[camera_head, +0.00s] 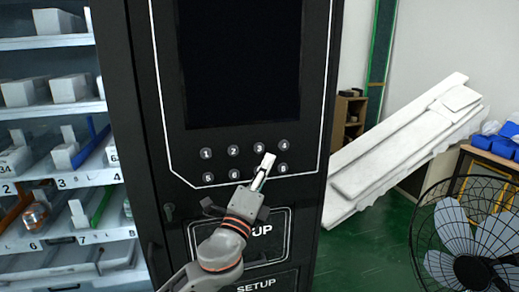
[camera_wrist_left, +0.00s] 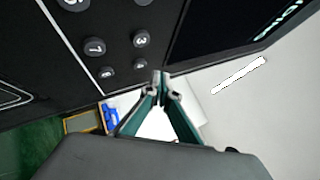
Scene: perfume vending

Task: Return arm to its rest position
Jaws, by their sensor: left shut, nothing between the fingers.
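My left gripper (camera_head: 266,163) is in front of the black vending machine (camera_head: 318,70), at its numbered keypad. Its fingers are shut with nothing between them, and they cover the spot between buttons 6 and 8 in the head view. In the left wrist view, the closed fingertips (camera_wrist_left: 161,80) point toward the machine's front, with button 3 (camera_wrist_left: 141,39) and button 7 (camera_wrist_left: 95,46) near them. I cannot tell whether the fingertips touch the panel. My right gripper is not in view.
A dark screen (camera_head: 240,60) is above the keypad, and SETUP panels are below it. Shelves of boxed goods (camera_head: 22,92) stand at left. At right are a leaning white slab (camera_head: 400,140), a fan (camera_head: 470,240) and a small wooden shelf (camera_head: 348,118). Green floor (camera_head: 365,255) shows between.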

